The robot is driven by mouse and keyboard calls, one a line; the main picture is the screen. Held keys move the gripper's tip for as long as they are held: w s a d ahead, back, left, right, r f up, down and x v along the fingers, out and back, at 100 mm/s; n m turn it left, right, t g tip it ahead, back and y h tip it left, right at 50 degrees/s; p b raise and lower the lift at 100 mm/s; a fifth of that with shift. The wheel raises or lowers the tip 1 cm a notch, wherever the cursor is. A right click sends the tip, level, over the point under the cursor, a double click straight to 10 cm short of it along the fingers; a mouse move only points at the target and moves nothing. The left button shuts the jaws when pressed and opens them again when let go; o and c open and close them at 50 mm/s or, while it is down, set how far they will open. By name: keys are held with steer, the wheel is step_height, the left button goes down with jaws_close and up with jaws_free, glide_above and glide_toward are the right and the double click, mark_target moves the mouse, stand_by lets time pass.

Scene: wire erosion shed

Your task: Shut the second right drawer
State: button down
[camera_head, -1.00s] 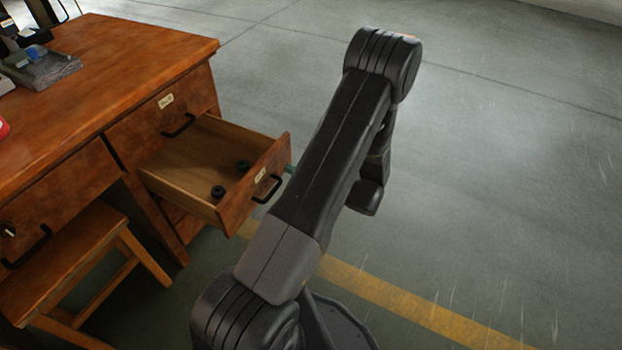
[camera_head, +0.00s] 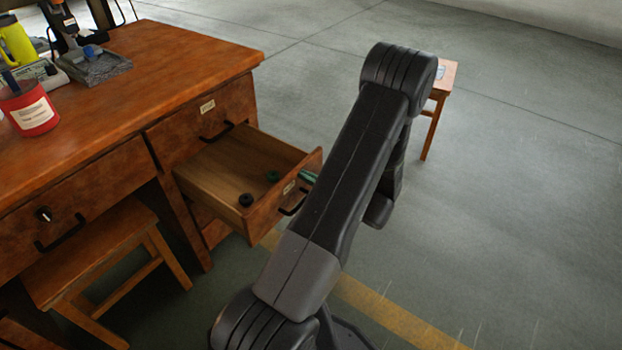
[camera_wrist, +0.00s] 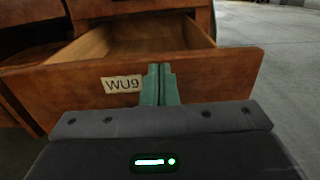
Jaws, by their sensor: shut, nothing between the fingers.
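The second right drawer (camera_head: 226,190) stands pulled out of the wooden desk, below a shut drawer (camera_head: 203,128). It holds two small round items, a black one (camera_head: 246,200) and a green one (camera_head: 272,176). In the wrist view the drawer front (camera_wrist: 215,77) bears a label (camera_wrist: 122,84) reading WU9. My gripper (camera_wrist: 160,72) has its green fingers shut together in front of the drawer front, just right of the label. I cannot tell whether they touch the wood. In the head view the fingers (camera_head: 309,177) show beside the front, partly hidden by my arm.
A wooden stool (camera_head: 110,245) stands under the desk, left of the drawer. Another stool (camera_head: 437,95) stands behind my arm. The floor to the right is clear.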

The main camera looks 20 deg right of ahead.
steer(key=b+x, duration=0.1)
steer(key=x, duration=2.6)
steer(key=shift+a, duration=0.15)
steer(key=shift+w+a, duration=0.15)
steer(key=shift+w, duration=0.05)
steer(key=shift+w+r, duration=0.15)
steer(key=shift+r, duration=0.1)
steer(key=shift+b, duration=0.3)
steer(key=v, duration=0.4)
steer(key=p+v, duration=0.1)
steer(key=v, duration=0.4)
steer(key=p+v, duration=0.1)
steer(key=v, duration=0.4)
steer(key=shift+s+f, duration=0.25)
steer(key=shift+f, duration=0.05)
